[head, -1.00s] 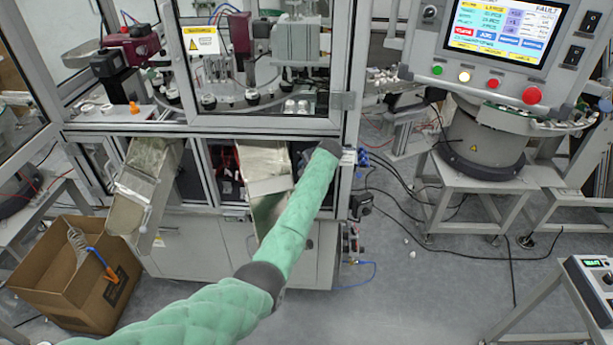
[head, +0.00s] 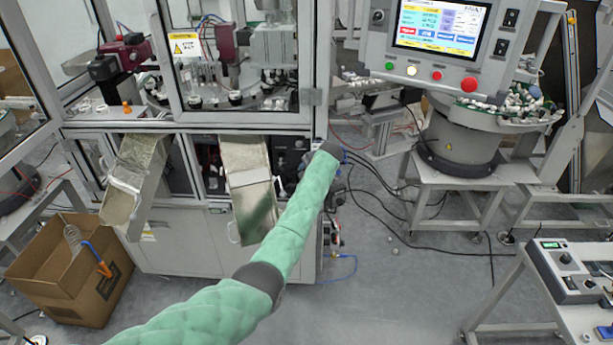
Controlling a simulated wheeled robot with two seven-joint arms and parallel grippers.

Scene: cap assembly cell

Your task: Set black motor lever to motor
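My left arm, in a green quilted sleeve, reaches from the bottom left to the machine's front right corner. Its dark wrist end (head: 329,149) is beside the right post of the machine frame. The fingers of my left gripper are hidden or too small to make out, so I cannot tell whether they hold anything. A dark panel (head: 283,160) with small round fittings sits in the lower cabinet opening, just left of the wrist. I cannot clearly pick out the black motor lever or the motor; the arm may hide them. My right gripper is not in view.
Two metal chutes, one at left (head: 135,180) and one at middle (head: 247,185), stick out from the cabinet. An open cardboard box (head: 75,275) stands at lower left. A control screen (head: 437,28) and bowl feeder (head: 465,145) are at right. Cables cross the otherwise mostly clear floor.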

